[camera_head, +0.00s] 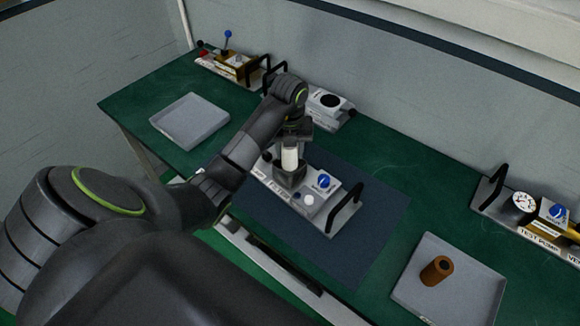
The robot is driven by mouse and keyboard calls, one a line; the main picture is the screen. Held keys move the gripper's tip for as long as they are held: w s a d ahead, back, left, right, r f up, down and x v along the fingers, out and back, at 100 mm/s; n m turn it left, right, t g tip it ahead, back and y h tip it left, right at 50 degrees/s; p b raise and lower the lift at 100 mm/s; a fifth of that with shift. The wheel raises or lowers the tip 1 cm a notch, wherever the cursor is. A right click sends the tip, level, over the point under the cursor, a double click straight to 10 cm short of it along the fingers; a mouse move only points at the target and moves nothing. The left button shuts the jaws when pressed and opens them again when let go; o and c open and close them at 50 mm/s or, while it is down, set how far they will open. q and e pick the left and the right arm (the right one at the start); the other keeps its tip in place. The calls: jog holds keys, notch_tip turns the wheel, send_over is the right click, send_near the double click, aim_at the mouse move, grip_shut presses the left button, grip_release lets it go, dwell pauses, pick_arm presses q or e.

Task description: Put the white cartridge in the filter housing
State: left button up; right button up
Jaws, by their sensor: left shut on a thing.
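The white cartridge (290,159) is upright in my left gripper (292,146), which points down from my left arm. The cartridge's lower end is at the dark square opening of the filter housing (290,176). I cannot tell how deep it sits. The housing is on a light panel with a blue knob (323,181), a white button (309,199) and a black handle (346,205). The panel lies on a dark blue mat (375,215). My right gripper is not in view.
An empty grey tray (188,122) is at the left. A test pump panel (525,215) is at the right. Other panels with handles line the back. Green table (385,160) is bare between them.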

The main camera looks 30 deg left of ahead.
aim_at(290, 162)
pick_arm(q)
jog(key=shift+f, duration=0.6)
notch_tip(290, 162, down, 2)
jog(key=shift+s+f, duration=0.1)
jog(key=shift+f, duration=0.45)
jog(key=shift+f+b, duration=0.25)
jog(key=shift+b, duration=0.05)
jog(key=o, duration=0.7)
jog(key=shift+r, duration=0.1)
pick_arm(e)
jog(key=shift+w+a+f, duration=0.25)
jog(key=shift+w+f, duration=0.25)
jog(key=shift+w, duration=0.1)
